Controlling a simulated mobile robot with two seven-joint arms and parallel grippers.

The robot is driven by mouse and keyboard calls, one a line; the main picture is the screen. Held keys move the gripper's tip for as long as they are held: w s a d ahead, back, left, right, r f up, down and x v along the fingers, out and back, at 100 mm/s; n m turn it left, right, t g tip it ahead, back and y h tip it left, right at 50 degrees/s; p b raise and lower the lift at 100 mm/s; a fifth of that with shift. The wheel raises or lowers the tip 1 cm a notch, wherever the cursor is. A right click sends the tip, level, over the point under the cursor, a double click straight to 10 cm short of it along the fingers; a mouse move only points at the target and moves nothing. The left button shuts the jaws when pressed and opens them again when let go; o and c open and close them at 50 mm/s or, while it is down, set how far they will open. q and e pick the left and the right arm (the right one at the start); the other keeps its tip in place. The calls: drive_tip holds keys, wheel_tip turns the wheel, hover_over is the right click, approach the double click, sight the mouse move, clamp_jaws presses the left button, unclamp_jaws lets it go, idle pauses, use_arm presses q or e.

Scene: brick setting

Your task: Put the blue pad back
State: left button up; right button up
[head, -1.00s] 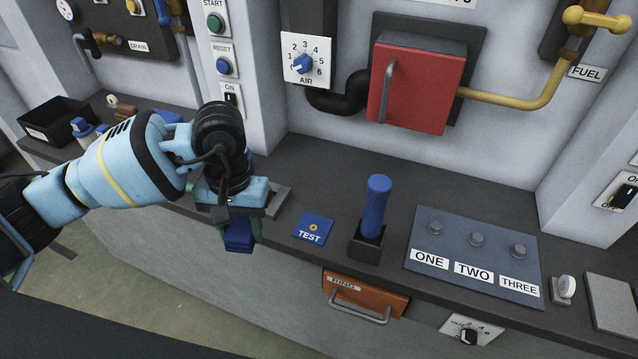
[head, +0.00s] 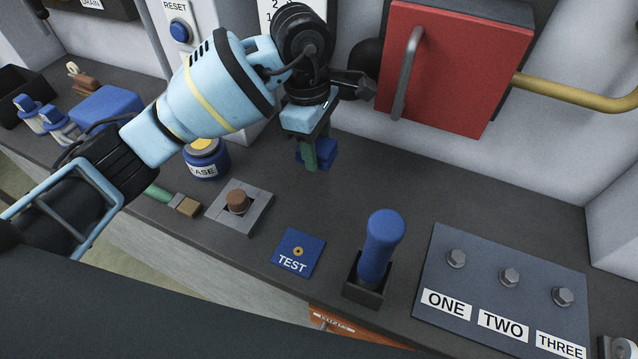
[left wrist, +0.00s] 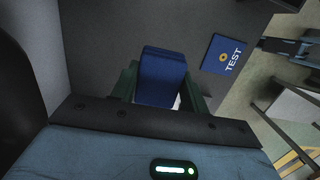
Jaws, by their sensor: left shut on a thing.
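My left gripper (head: 314,158) is shut on a blue block-shaped pad (head: 326,153), above the dark worktop near the back wall. In the left wrist view the pad (left wrist: 162,76) sits between the two green fingers, its broad face showing. The fingers partly hide it in the head view. The gap between pad and worktop cannot be told. My right gripper is not in view.
A grey square with a brown stud (head: 237,201), a flat blue TEST plate (head: 299,252) and an upright blue lever (head: 380,246) are nearer the front. A red door (head: 450,65) with a handle is to the right. A larger blue block (head: 107,106) lies left.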

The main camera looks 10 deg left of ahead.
sight(319, 193)
use_arm(q)
drive_tip(key=shift+s+f, duration=0.1)
drive_tip(key=shift+f, duration=4.9)
drive_tip(key=shift+f, duration=0.1)
drive_tip(key=shift+f, duration=0.1)
drive_tip(key=o, duration=0.9)
drive_tip(key=shift+c, duration=0.2)
drive_tip(key=r, duration=0.4)
drive_tip(key=a+r, duration=0.1)
drive_tip(key=r, duration=0.7)
drive_tip(key=shift+a+r, duration=0.2)
